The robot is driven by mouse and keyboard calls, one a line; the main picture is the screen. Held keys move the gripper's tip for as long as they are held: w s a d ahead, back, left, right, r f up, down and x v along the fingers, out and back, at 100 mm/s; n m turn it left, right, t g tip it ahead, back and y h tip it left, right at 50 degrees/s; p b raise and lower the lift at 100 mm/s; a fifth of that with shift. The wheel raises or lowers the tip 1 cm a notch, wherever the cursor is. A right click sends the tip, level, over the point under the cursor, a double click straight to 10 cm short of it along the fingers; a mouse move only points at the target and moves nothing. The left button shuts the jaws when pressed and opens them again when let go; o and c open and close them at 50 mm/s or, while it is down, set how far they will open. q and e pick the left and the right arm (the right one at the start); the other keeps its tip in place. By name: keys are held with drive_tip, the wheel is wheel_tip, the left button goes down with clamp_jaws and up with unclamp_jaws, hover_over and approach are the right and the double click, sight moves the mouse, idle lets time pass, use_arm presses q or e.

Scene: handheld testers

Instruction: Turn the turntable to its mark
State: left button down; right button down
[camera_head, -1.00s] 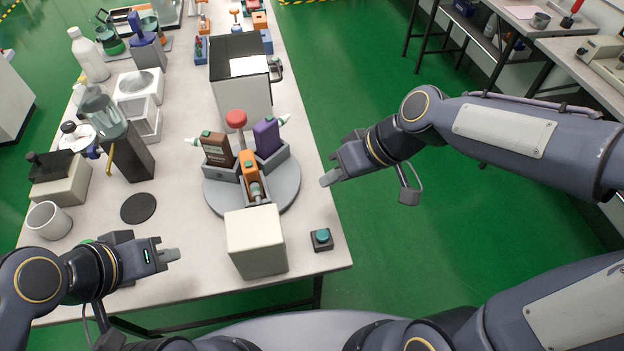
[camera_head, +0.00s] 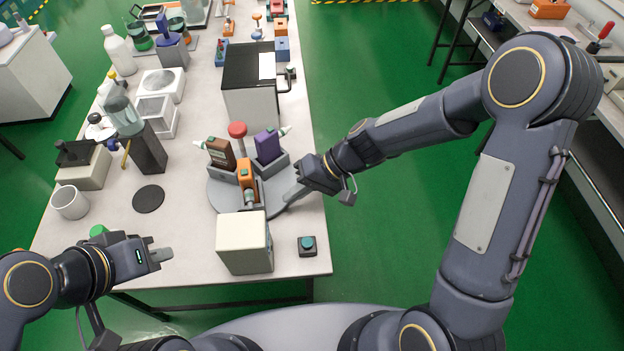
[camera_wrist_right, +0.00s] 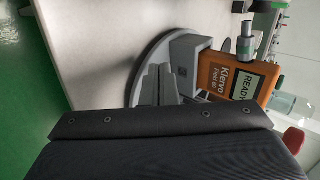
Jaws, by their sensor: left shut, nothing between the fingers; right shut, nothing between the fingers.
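The turntable (camera_head: 219,198) is a grey disc on the bench, with grey holders on top. In the right wrist view the orange tester (camera_wrist_right: 225,76) shows a READY display, near the turntable rim (camera_wrist_right: 138,77). My right gripper (camera_head: 288,197) is shut and empty, its tips at the disc's right front edge beside the holders; I cannot tell if they touch. My left gripper (camera_head: 164,256) is shut and empty near the bench's front left. I cannot make out the mark.
A cream box (camera_head: 243,243) stands in front of the turntable, partly hiding its front. A teal button (camera_head: 307,244) sits to its right. A red knob (camera_head: 237,130) and a tall black-topped box (camera_head: 249,88) are behind. A black round pad (camera_head: 148,198) lies to the left.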

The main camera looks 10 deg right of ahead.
sight(265, 205)
drive_tip(key=shift+s+a+p, duration=0.1)
drive_tip(key=shift+a+p, duration=0.25)
drive_tip(key=shift+a, duration=1.6)
drive_tip(key=b, duration=0.1)
drive_tip(key=a+m+t+b, duration=0.1)
drive_tip(key=shift+s+a+f+b, duration=0.2)
drive_tip(key=shift+s+a+b, duration=0.05)
drive_tip(key=shift+s+b, duration=0.1)
drive_tip(key=shift+s+a+r, duration=0.1)
drive_tip(key=shift+s+r, duration=0.05)
drive_tip(key=shift+r+m, duration=0.1)
drive_tip(key=shift+m, duration=0.2)
